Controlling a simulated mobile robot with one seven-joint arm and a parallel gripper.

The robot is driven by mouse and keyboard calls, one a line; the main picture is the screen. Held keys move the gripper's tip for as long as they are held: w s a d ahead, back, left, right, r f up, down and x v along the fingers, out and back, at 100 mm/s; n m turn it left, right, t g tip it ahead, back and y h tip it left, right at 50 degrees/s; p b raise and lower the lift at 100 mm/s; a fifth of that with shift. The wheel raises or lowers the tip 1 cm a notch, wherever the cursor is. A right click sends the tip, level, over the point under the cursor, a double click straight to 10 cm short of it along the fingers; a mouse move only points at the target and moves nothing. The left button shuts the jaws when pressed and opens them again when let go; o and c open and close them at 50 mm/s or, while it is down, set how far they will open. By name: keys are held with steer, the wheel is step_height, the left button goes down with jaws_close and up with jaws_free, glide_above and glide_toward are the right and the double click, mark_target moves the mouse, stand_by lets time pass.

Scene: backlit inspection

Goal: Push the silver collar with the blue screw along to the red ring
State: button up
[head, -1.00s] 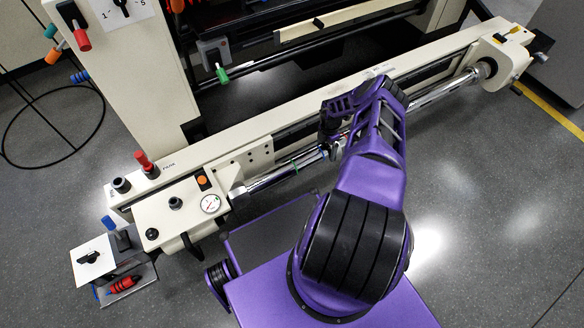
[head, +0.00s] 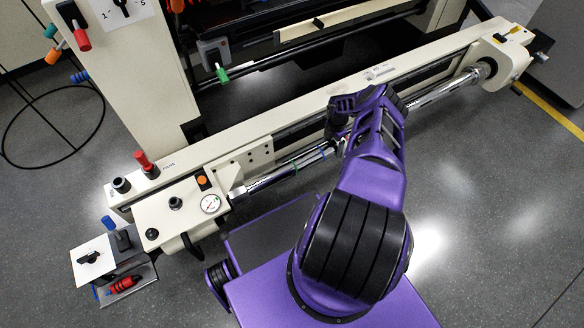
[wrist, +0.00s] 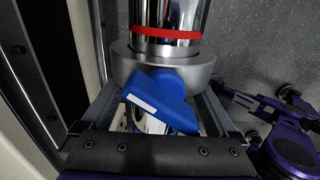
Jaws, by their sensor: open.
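In the wrist view the silver collar (wrist: 192,74) sits around a chrome shaft (wrist: 168,13). Its blue screw (wrist: 165,98) sticks out on the near side. The red ring (wrist: 166,33) circles the shaft just beyond the collar, with a narrow strip of chrome between them. My gripper (wrist: 160,93) is open, with one finger on each side of the blue screw, close behind the collar. Whether the fingers touch the collar I cannot tell.
The shaft runs along a long cream machine beam (head: 290,121), with a round end fitting (head: 482,72) at upper right. A gauge (head: 210,203) and knobs stand at the left end. A green-ended lever (head: 222,75) hangs behind. The grey floor right of my arm is clear.

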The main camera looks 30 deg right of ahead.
steer(key=shift+d, duration=0.9)
steer(key=shift+a, duration=0.15)
steer(key=shift+a+p, duration=0.5)
steer(key=shift+a, duration=0.15)
steer(key=shift+r+p, duration=3.1)
steer(key=shift+r, duration=1.4)
